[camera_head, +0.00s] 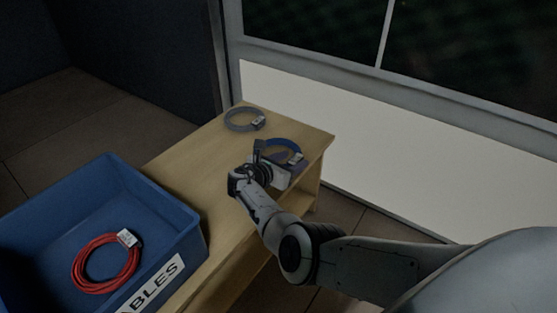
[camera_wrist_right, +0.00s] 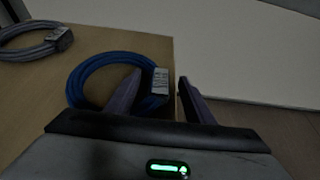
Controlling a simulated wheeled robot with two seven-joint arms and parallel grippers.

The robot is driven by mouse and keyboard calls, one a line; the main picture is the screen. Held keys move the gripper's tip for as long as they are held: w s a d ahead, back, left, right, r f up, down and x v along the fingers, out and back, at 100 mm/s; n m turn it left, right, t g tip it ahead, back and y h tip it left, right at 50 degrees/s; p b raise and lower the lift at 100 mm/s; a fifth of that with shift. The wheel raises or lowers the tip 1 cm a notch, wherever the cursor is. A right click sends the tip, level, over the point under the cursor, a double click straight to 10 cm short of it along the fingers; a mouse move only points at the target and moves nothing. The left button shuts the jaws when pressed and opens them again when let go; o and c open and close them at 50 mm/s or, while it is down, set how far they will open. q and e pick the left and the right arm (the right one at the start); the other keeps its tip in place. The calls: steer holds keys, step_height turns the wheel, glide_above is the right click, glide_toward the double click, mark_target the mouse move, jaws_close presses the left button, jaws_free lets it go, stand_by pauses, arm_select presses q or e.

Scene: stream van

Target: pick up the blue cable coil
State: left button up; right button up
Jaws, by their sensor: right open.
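The blue cable coil (camera_head: 284,144) lies on the wooden table near its far right corner, partly hidden behind my right gripper (camera_head: 277,163). In the right wrist view the blue cable coil (camera_wrist_right: 87,74) is a ring with a pale tag on its right side. My right gripper (camera_wrist_right: 154,94) is open there. Its left finger overlaps the inside of the ring in the picture, and its right finger is to the right of the tag, near the table edge. I cannot tell whether the fingers touch the coil. My left gripper is not in view.
A grey cable coil (camera_head: 244,119) lies farther back on the wooden table (camera_head: 190,157). A blue crate (camera_head: 180,222) with a label stands at the left, holding a red cable coil (camera_head: 95,283). A pale wall panel (camera_head: 370,150) rises behind the table.

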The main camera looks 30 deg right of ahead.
steer(key=shift+d, duration=0.15)
jaws_close()
steer(key=shift+w, duration=0.1)
